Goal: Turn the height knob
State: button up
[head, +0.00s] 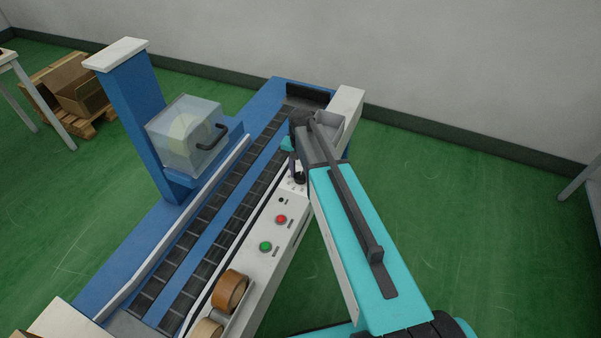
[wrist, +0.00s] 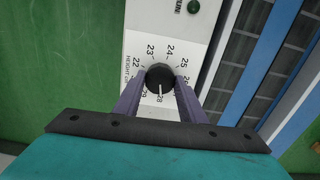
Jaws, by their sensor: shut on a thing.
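The height knob (wrist: 160,79) is a round black knob with a white pointer line, on a white panel (wrist: 144,23) with a printed number scale around it. In the wrist view its pointer points down, near the 28 mark. My gripper (wrist: 160,94) has its two purple-grey fingers on either side of the knob, shut on it. In the head view the knob (head: 299,178) shows as a dark shape on the machine's side panel, and my gripper (head: 296,168) is beside it, partly hidden by my arm.
A red button (head: 281,219) and a green button (head: 265,246) sit on the same panel, nearer the camera. Tape rolls (head: 230,290) stand at its near end. The blue conveyor machine (head: 205,238) with a clear guard (head: 185,135) lies to the left. Green floor is free at right.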

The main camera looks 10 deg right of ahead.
aim_at(301, 176)
jog(key=shift+m, duration=0.3)
jog(key=o, duration=1)
jog(key=shift+o, duration=0.2)
jog(key=shift+r, duration=0.15)
notch_tip(301, 176, up, 14)
jog(key=b, duration=0.1)
jog(key=shift+f, duration=0.2)
dwell(0.6)
